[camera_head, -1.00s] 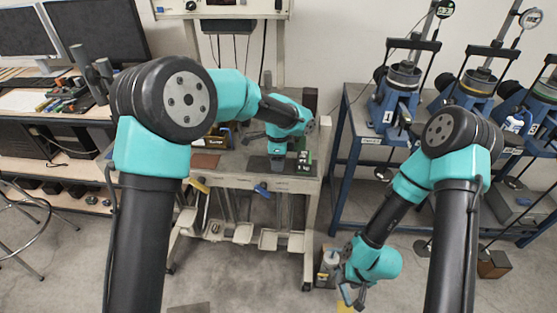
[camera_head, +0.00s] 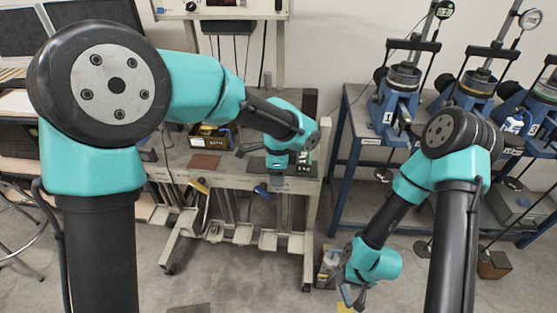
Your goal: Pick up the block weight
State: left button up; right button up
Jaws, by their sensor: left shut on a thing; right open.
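My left gripper (camera_head: 277,180) points down at the front edge of the bench in the middle of the head view. It is shut on a small grey piece, which I take to be the block weight; the wrist and fingers hide most of it, so its shape and height above the bench cannot be told. My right gripper (camera_head: 353,297) hangs low over the floor, in front of the gap between bench and blue stand, open and empty.
The grey bench (camera_head: 230,165) carries a brown plate (camera_head: 204,161) and a box of small parts (camera_head: 210,138). A dark post (camera_head: 309,103) stands behind my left gripper. Blue presses (camera_head: 398,88) stand on a blue frame at the right. Floor in front is mostly open.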

pick_arm(q)
jog(key=s, duration=0.6)
jog(key=shift+r, duration=0.3)
jog(key=w+a+r+n, duration=0.4)
jog(key=w+a+n, duration=0.1)
jog(key=a+n, duration=0.4)
jog(key=w+a+r+n, duration=0.4)
jog(key=a+r+n, duration=0.1)
jog(key=a+n, duration=0.5)
jog(key=shift+w+a+r, duration=0.15)
jog(key=shift+w+a, duration=0.2)
jog(key=shift+a, duration=0.65)
